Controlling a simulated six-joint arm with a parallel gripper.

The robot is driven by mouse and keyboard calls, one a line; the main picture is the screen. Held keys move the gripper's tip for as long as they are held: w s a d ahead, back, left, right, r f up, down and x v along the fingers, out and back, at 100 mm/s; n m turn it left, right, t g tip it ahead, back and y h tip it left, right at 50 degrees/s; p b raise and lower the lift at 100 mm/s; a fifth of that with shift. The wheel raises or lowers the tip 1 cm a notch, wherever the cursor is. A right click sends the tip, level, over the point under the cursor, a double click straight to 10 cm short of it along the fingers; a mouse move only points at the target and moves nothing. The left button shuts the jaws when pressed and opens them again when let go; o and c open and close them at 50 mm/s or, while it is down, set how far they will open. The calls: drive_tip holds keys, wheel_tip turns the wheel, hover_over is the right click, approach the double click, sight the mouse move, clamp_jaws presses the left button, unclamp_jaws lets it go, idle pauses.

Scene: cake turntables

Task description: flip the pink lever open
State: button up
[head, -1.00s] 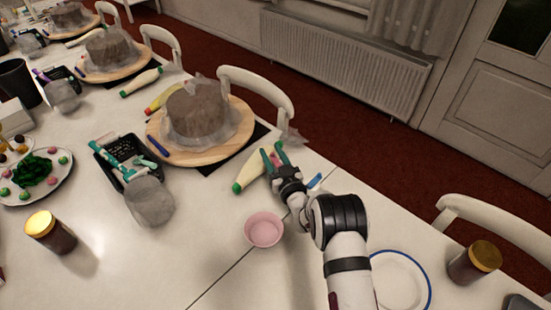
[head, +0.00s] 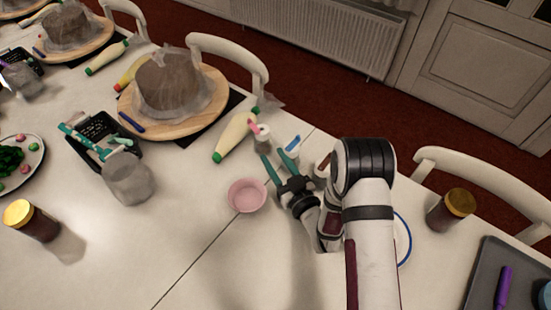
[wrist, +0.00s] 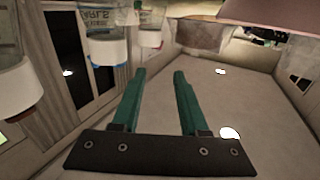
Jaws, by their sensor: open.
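A pink lever-like part (head: 254,128) shows on top of a small whitish bottle or holder (head: 263,139), beside the piping bag, in the head view. It looks raised at a slant; its exact position is too small to tell. My gripper (head: 274,156) is open, its two teal fingers pointing toward the small bottle, apparently a little short of it. Nothing is between the fingers. In the wrist view the open fingers (wrist: 159,72) are apart and empty. I cannot identify the pink lever surely in the wrist view.
A pink bowl (head: 247,195) stands close left of my gripper. A cream piping bag (head: 234,138) with green ends lies beyond it. A blue item (head: 293,143) lies right of the fingertips. A covered cake on a wooden turntable (head: 207,116) stands at the back left.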

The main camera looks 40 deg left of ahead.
wheel_tip(320, 180, up, 20)
drive_tip(key=m+h, duration=0.5)
drive_tip(key=h, duration=0.7)
hover_over(249, 119)
drive_tip(key=w+d, duration=0.3)
drive_tip(key=s+r+m+g+h, duration=0.2)
drive_tip(key=s+g, duration=0.2)
drive_tip(key=s, duration=0.5)
drive_tip(key=x, duration=0.6)
drive_tip(key=d+x, duration=0.1)
drive_tip(key=x, duration=0.6)
drive_tip(key=s+x, duration=0.1)
drive_tip(key=x, duration=0.6)
drive_tip(key=shift+d+f, duration=0.25)
drive_tip(key=shift+f, duration=0.3)
drive_tip(key=shift+c, duration=0.2)
